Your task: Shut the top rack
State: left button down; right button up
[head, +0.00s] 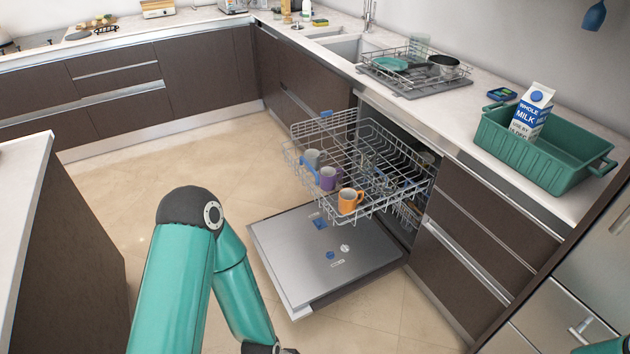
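The top rack (322,122) is a grey wire basket, pulled well out of the dishwasher under the counter. It holds a grey mug (312,158), a purple mug (328,178) and an orange mug (350,200) along its outer part. The dishwasher door (325,262) is folded down flat below the rack. My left arm rises in front of the door, and its forearm runs down out of the bottom edge; its gripper is out of frame. Only a sliver of teal shows at the bottom right corner, and no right gripper is visible.
A green crate (537,160) with a milk carton (532,112) stands on the counter right of the dishwasher. A dish rack (415,75) sits by the sink. An island counter (25,175) borders the left. The floor between island and door is clear.

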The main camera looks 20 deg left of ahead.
aim_at(302, 159)
jog(key=z, duration=0.1)
jog(key=i, duration=1)
jog(key=u, duration=0.1)
